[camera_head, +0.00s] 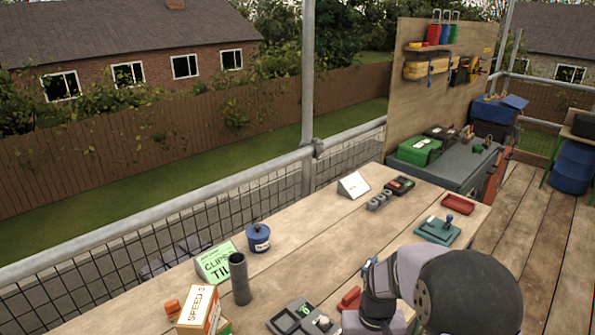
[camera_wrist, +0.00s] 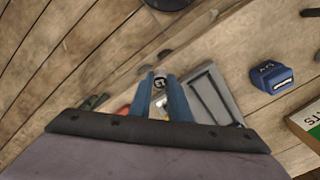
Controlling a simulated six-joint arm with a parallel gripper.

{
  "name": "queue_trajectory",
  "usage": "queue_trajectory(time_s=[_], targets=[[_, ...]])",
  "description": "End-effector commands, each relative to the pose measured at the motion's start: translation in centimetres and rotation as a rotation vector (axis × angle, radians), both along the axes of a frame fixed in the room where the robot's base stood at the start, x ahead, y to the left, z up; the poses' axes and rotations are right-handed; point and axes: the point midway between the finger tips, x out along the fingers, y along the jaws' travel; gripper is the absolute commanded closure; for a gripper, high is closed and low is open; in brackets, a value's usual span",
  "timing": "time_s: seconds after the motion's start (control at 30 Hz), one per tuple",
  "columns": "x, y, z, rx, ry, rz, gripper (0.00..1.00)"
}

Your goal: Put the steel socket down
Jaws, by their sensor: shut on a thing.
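In the wrist view, the steel socket (camera_wrist: 160,83) is a small round metal piece with a dark mark on its pale end. It sits between the two blue fingers of my gripper (camera_wrist: 164,92), which is shut on it. A grey tray (camera_wrist: 224,80) lies just right of the fingers, partly hidden by my gripper. I cannot tell how high the socket is above the table. In the head view my arm stands at the lower right, and the socket cannot be made out there.
A grey tray with compartments (camera_head: 283,320), a dark upright tube (camera_head: 240,281), a blue tin (camera_head: 258,240) and a SPEED box (camera_head: 187,321) stand on the wooden table (camera_head: 310,245). A red piece (camera_head: 349,298) lies by my arm. A green plate (camera_head: 430,233) is farther right. The table's middle is clear.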

Motion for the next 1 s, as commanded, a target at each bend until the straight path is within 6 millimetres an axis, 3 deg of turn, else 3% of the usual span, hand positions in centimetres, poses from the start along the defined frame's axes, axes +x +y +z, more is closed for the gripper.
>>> queue_trajectory(time_s=[0.27,0.8,1.0], targets=[[0.2,0.0,1.5,0.0,-0.005,0.0,1.0],[0.2,0.0,13.3,0.0,-0.008,0.0,1.0],[2.6,1.7,13.9,0.0,0.0,0.035,1.0]])
